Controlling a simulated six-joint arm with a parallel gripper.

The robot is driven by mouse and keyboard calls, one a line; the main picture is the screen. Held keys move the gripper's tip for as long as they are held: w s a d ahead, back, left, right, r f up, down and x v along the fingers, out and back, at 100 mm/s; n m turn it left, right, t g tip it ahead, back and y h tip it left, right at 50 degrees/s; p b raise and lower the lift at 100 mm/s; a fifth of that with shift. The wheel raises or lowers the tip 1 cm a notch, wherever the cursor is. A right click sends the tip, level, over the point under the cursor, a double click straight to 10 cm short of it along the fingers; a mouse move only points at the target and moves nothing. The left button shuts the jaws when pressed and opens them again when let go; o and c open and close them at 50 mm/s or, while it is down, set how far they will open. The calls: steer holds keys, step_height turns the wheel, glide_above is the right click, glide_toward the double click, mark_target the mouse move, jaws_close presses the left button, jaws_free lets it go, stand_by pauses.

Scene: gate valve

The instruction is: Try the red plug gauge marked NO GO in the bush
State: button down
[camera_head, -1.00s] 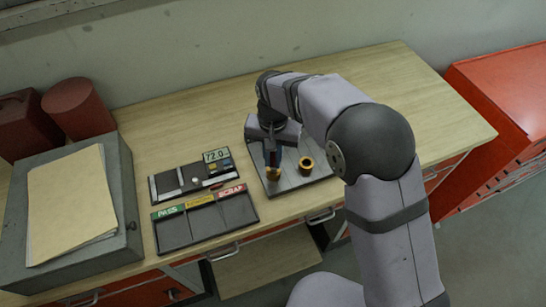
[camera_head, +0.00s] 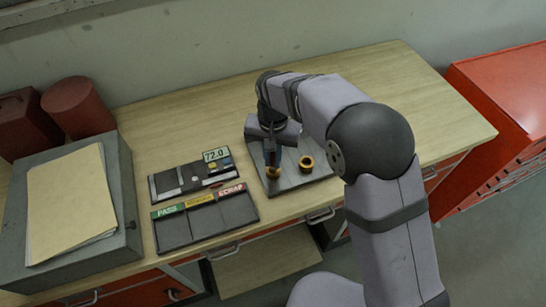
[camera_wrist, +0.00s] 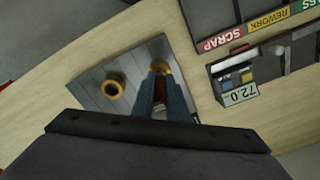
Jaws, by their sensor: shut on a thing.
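My gripper (camera_head: 271,158) points down over the left part of the grey plate (camera_head: 288,187). It is shut on the red plug gauge (camera_wrist: 160,90), a narrow red strip between the blue-grey fingers in the wrist view. Directly below the fingertips is a brass ring, likely the bush (camera_head: 273,173); it also shows in the wrist view (camera_wrist: 161,66). The fingers hide part of it, so I cannot tell whether the gauge's end is inside it or just above. A second brass ring (camera_head: 306,163) stands to the right, open at the top and empty-looking. The NO GO marking is not readable.
A tray (camera_head: 205,220) with PASS, REWORK and SCRAP labels lies to the left, in front of a gauge panel with a 72.0 display (camera_head: 216,155). A grey box with a folder (camera_head: 70,205) stands farther left. The bench right of the plate is clear.

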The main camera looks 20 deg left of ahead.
steer(key=shift+r+p, duration=0.25)
steer(key=shift+p, duration=0.05)
stand_by(0.9)
steer(key=shift+s, duration=0.1)
stand_by(0.8)
steer(key=shift+f, duration=0.25)
stand_by(1.5)
steer(key=shift+r+p, duration=0.6)
steer(key=shift+p, duration=0.05)
steer(key=shift+r, duration=0.25)
stand_by(0.4)
steer(key=shift+r+p, duration=2.1)
steer(key=shift+r, duration=0.45)
